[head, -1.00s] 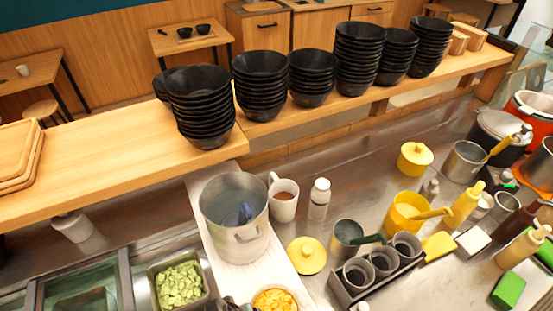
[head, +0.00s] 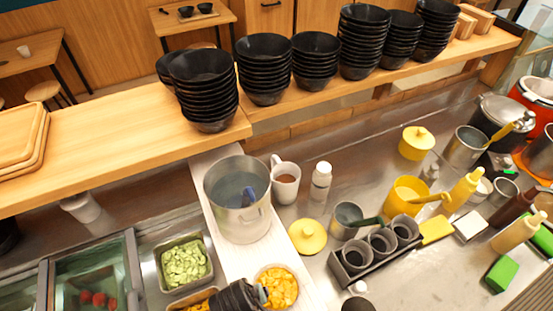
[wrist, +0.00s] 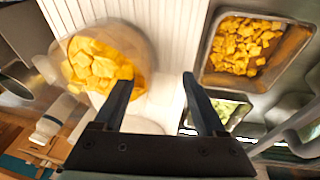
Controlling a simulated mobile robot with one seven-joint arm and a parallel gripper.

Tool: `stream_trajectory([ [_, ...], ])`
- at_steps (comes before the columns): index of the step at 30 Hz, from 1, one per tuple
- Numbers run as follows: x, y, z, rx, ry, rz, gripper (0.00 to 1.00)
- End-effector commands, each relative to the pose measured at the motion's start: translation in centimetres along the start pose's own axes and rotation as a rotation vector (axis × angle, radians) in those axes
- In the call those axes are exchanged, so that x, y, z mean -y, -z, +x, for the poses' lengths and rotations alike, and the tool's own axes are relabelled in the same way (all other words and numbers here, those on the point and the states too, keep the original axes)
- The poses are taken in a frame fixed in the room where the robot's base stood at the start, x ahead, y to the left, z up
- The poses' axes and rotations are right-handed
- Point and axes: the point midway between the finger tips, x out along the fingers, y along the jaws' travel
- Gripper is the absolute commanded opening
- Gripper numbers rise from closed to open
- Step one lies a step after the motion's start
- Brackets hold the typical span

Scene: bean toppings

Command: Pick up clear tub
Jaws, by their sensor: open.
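The clear tub (wrist: 143,48), holding bright yellow-orange cubes, is at the upper left of the wrist view. In the head view the tub (head: 277,266) stands on the white ribbed board at the bottom centre. My gripper (wrist: 158,82) is open, with two dark fingers apart and nothing between them. In the wrist view the tub lies to the left of the fingers, close to the left fingertip, and is not between them. In the head view the dark end of my gripper (head: 243,296) is just left of the tub and hides part of its left side.
A metal pot (head: 240,215) and a white mug (head: 285,183) stand behind the tub. A yellow lid (head: 307,236) and a grey cup rack (head: 378,255) are to its right. Sunken metal trays, one with green slices (head: 185,264), are to its left. Stacked black bowls line the wooden shelf.

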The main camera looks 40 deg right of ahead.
Motion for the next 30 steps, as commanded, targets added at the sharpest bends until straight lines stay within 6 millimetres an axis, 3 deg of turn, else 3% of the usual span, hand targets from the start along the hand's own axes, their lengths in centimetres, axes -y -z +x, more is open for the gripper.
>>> stream_trajectory([
  [4, 0.00, 0.01, -0.01, 0.000, 0.000, 0.000, 0.71],
  [16, 0.00, 0.00, -0.03, 0.000, 0.000, 0.000, 0.00],
  [30, -0.08, 0.27, -0.61, -0.003, -0.001, 0.000, 0.00],
])
